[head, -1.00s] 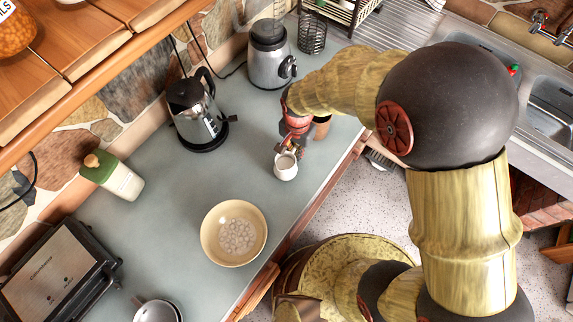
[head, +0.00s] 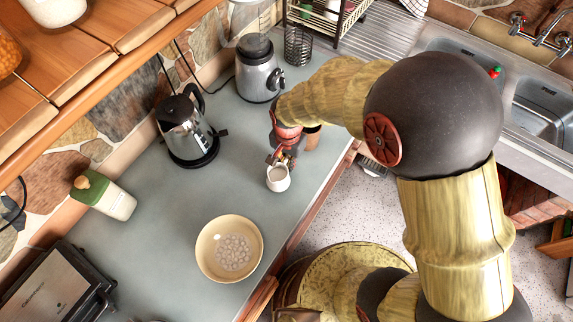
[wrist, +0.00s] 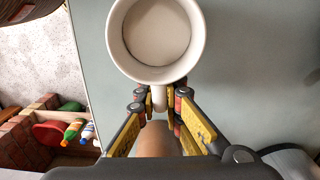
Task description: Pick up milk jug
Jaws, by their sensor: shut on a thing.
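The milk jug (head: 278,179) is a small white jug with pale liquid in it, upright above the grey worktop in the head view. I cannot tell whether its base touches the worktop. In the wrist view the jug (wrist: 155,40) fills the top middle, its handle pointing towards my gripper. My gripper (head: 283,160) is behind the jug in the head view. In the wrist view my gripper (wrist: 160,103) is shut on the jug's handle, with a finger on each side.
A cream bowl (head: 229,249) with pale round pieces stands in front-left of the jug. A brown cup-like thing (head: 312,138) is close beside my gripper. The worktop's edge runs on the right.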

